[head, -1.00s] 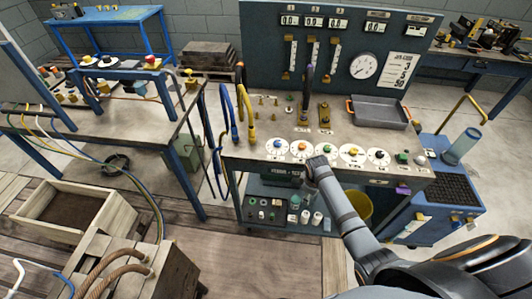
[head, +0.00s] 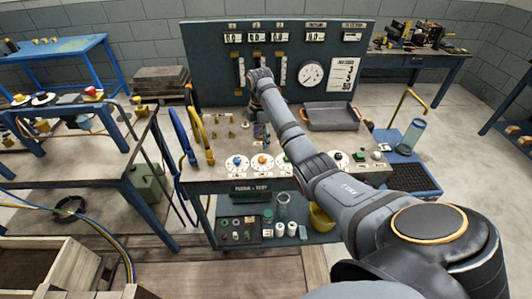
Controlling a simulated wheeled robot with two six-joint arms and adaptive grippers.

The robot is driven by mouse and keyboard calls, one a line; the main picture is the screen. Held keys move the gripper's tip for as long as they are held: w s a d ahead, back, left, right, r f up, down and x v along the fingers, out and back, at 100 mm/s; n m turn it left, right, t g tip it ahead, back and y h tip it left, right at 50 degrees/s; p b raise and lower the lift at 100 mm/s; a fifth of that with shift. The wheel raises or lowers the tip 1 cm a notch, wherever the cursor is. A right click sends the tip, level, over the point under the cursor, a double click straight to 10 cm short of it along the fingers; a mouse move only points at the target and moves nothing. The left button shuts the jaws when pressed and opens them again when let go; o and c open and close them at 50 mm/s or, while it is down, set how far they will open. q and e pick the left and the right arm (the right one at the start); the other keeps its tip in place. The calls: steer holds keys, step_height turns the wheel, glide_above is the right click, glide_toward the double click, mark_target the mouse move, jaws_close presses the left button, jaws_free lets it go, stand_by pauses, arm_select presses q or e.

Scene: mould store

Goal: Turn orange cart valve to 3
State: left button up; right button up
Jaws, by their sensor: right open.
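The orange valve knob (head: 262,160) sits on a white round dial on the cart's sloped front panel, second from the left. The blue knob (head: 237,160) is to its left. The dial's numbers are too small to read. My left gripper is out of view.
A grey tray (head: 331,117) stands on the cart top at right. Blue and yellow hose loops (head: 197,135) stand at its left edge. Brass fittings (head: 222,134) lie left of my gripper. The gauge board (head: 285,62) rises behind.

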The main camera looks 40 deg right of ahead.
mark_target(263, 158)
steer(key=f, duration=0.5)
steer(key=f+p, duration=0.1)
steer(key=f, duration=0.4)
steer(key=shift+w+d, duration=0.1)
steer(key=shift+d, duration=0.1)
jaws_close()
